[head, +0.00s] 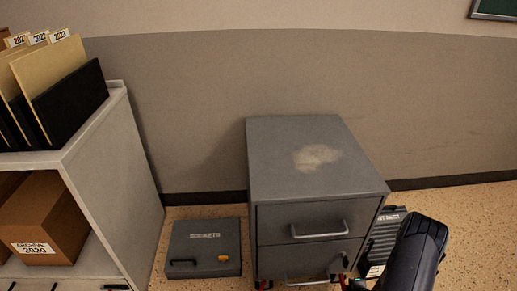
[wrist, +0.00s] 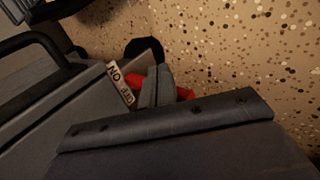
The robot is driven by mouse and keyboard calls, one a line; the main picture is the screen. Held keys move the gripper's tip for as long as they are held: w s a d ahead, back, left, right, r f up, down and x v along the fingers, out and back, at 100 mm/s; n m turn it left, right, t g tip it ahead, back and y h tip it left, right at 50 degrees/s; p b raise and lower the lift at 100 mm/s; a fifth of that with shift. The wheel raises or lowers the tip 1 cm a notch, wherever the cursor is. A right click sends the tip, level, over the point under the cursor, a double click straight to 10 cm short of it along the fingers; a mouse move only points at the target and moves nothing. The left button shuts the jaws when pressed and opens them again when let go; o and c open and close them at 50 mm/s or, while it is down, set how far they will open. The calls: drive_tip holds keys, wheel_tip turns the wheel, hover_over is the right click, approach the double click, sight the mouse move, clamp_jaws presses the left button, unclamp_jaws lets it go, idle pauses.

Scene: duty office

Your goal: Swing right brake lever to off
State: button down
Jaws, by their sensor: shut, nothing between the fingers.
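The grey two-drawer cabinet (head: 300,165) stands against the wall, with red brake levers low at its front corners. In the wrist view the right brake lever (wrist: 134,81) is red and sits beside a label plate (wrist: 120,84) reading ON and OFF. A dark round caster wheel (wrist: 146,48) shows behind it. My gripper (wrist: 157,80) is shut and empty, its fingers in front of the lever, with red showing on both sides. Whether they touch it I cannot tell. In the head view my arm reaches the cabinet's lower right corner.
A flat grey case (head: 205,260) lies on the floor left of the cabinet. A dark ribbed case (head: 385,243) stands to its right, close to my arm. A shelf unit (head: 125,170) with binders and a box is at left. Speckled floor is open at right.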

drive_tip(key=shift+a, duration=0.65)
drive_tip(key=shift+s+d, duration=0.1)
drive_tip(key=shift+s, duration=0.05)
drive_tip(key=s+d+r+p, duration=0.2)
drive_tip(key=s+r+p, duration=0.2)
drive_tip(key=s, duration=0.6)
drive_tip(key=shift+s+d+r, duration=0.15)
drive_tip(key=shift+s+r, duration=0.15)
drive_tip(key=shift+r, duration=0.75)
drive_tip(key=shift+f, duration=0.1)
drive_tip(key=w+f+b, duration=0.4)
drive_tip(key=w+f, duration=0.1)
drive_tip(key=w, duration=0.2)
drive_tip(key=shift+w+a+f, duration=0.15)
drive_tip(key=shift+a+f, duration=0.05)
drive_tip(key=shift+a, duration=0.1)
drive_tip(key=shift+r, duration=0.1)
